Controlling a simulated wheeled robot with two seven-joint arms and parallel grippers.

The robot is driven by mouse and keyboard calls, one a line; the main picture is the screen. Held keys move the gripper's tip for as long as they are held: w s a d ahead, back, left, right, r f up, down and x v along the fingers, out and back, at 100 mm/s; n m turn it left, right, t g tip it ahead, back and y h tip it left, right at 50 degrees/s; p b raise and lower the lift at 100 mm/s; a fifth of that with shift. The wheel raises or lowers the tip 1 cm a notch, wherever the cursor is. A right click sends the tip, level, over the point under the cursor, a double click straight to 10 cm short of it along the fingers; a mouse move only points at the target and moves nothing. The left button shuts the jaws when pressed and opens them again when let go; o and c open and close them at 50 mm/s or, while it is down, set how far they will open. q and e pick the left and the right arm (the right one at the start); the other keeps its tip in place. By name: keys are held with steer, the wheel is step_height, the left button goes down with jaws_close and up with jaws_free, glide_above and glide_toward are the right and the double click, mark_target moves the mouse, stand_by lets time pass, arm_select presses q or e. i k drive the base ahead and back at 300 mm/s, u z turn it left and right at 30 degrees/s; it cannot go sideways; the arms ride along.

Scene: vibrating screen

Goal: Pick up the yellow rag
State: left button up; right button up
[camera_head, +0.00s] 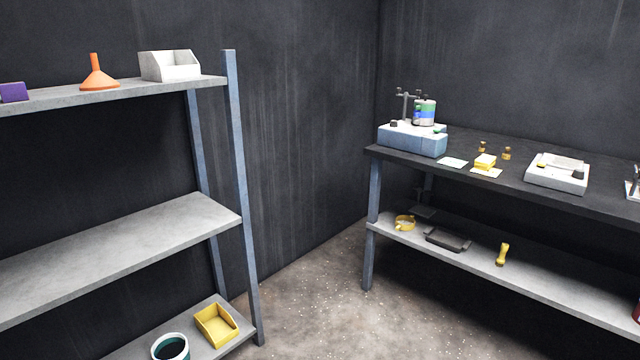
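A small folded-looking yellow item (485,161), which may be the yellow rag, lies on the dark top of the bench (465,147) at the right. It is at or on a white sheet (487,173). It is too small to tell for certain that it is cloth. Neither of my grippers is in view.
A blue machine (412,139), small bottles (507,153) and a white device (557,173) stand on the bench top. Its lower shelf (470,241) holds a dark tray and yellow items. Shelving (238,180) stands at the left. Speckled floor (325,290) is clear between them.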

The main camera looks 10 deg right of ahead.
mark_target(485, 162)
steer(key=z, duration=0.6)
steer(key=i, duration=2.2)
steer(key=z, duration=1.15)
